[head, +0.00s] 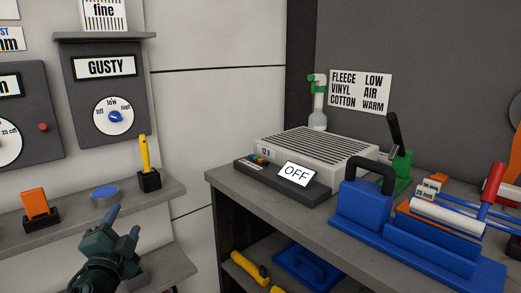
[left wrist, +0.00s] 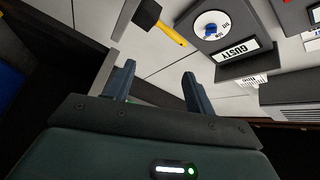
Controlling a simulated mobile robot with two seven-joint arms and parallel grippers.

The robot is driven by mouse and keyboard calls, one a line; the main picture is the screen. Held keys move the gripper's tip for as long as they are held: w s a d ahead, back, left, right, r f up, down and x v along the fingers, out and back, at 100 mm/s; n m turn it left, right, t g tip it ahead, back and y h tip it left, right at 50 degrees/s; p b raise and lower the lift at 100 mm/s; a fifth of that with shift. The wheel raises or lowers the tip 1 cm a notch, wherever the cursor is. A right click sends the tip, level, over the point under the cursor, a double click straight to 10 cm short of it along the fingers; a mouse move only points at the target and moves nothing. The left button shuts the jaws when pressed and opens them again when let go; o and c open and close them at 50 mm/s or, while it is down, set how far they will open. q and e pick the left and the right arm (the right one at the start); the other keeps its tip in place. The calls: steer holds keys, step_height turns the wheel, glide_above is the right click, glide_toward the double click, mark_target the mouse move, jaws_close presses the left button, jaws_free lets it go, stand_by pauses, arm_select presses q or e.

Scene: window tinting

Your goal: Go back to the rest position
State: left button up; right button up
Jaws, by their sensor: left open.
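My left gripper (head: 124,222) shows at the lower left of the head view, in front of the grey wall shelf. Its two fingers are apart with nothing between them. In the left wrist view the same gripper (left wrist: 160,84) has its fingers spread and empty, with the wall panel beyond. It touches nothing that I can see. My right gripper is in neither view.
A grey wall shelf (head: 72,221) holds an orange block, a blue disc (head: 104,192) and a yellow-handled tool (head: 145,155). At right, a workbench (head: 265,205) carries a grey slatted unit (head: 310,150) with an OFF display, a spray bottle (head: 318,105) and blue tools (head: 365,205).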

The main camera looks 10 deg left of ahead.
arm_select(q)
steer(key=s+d+f+g+h, duration=0.5)
steer(key=s+d+f+h, duration=0.5)
steer(key=s+d+f, duration=0.6)
steer(key=s+d+f+n+g+h, duration=0.2)
steer(key=s+d, duration=0.2)
steer(key=s, duration=0.4)
step_height(320, 180, up, 6)
steer(key=w+d+n+y+p, duration=0.2)
steer(key=n+p, duration=0.3)
steer(key=p, duration=1.2)
steer(key=shift+w+f+g+y, duration=0.15)
steer(key=shift+w+g+y, duration=0.25)
steer(key=shift+y, duration=0.3)
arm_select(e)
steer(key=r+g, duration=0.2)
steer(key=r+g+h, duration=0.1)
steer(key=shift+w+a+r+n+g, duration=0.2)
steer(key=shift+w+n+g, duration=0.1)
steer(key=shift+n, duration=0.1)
